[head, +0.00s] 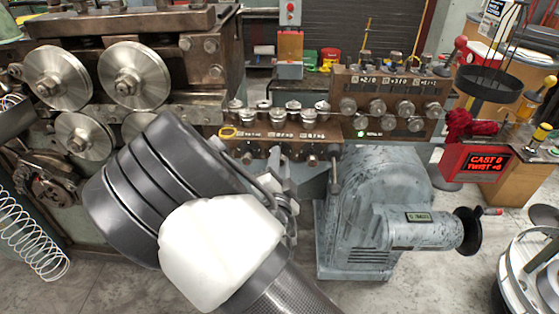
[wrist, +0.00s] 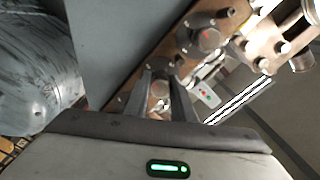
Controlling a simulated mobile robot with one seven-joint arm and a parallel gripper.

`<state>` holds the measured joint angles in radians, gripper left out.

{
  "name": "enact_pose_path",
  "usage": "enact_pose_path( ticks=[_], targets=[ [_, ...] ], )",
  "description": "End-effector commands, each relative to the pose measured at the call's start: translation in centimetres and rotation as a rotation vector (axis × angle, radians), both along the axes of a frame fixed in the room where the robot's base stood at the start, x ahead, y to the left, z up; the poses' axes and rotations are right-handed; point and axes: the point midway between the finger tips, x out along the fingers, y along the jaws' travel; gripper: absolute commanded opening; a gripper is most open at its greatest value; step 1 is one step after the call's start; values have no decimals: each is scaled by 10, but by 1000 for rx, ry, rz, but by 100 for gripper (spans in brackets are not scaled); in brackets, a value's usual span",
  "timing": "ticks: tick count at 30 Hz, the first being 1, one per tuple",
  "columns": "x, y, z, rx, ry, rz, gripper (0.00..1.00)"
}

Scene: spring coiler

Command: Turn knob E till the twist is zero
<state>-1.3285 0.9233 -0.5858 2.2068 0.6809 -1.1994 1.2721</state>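The red readout (head: 485,162) at the right of the head view shows CAST 0 and TWIST with a plus sign and a digit I cannot read surely. A brown knob plate (head: 262,137) carries several round knobs with small labels; I cannot tell which knob is E. My gripper (head: 281,172) is just below this plate, mostly hidden by my wrist. In the wrist view its two fingers (wrist: 163,82) are apart, with a grey round knob (wrist: 159,90) showing between their tips. I cannot tell whether they touch it. Another knob (wrist: 205,38) is at the upper right.
A second knob panel (head: 390,98) with a green light is right of the plate. A grey gear housing (head: 370,200) with a crank handwheel (head: 468,230) stands below right. Large steel rollers (head: 134,75) and a wire coil (head: 35,235) are at left.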

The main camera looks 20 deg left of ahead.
Motion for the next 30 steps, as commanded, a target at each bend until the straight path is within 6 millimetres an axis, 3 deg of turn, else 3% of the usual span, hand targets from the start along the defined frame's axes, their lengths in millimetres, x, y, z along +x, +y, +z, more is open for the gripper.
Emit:
enact_pose_path(
  ticks=[14,30],
  targets=[
    [0,0,-1,-80,-19,0,1],
    [0,0,-2,-528,-127,0,1]
  ],
)
